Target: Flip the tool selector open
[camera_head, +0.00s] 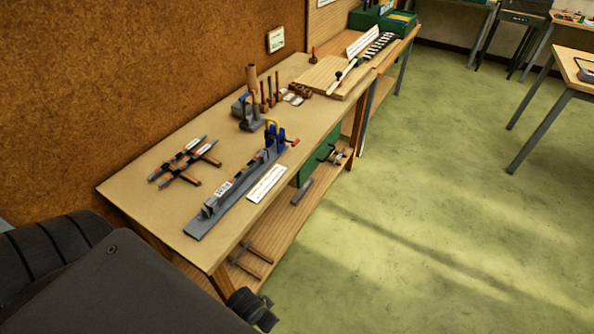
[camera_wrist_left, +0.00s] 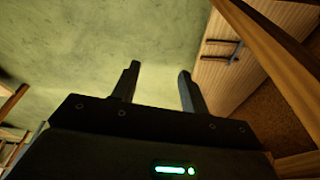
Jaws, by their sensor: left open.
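No part is clearly marked as the tool selector, and I cannot tell which it is. A long grey bar fixture (camera_head: 225,199) with small labelled parts along its top lies near the bench's front edge in the head view. A blue clamp-like part (camera_head: 275,138) with a yellow loop and a red knob stands at its far end. My left gripper (camera_head: 265,312) is below and in front of the bench's near corner, well apart from the fixture. In the left wrist view its two fingers (camera_wrist_left: 159,72) are spread with nothing between them. My right gripper is out of view.
The wooden bench (camera_head: 130,190) stands against a brown wall. Dark bars (camera_head: 184,160) lie left of the fixture, and upright handled tools (camera_head: 265,97) stand behind. A lower shelf (camera_head: 270,238) holds metal parts. The green floor (camera_head: 430,220) on the right is clear.

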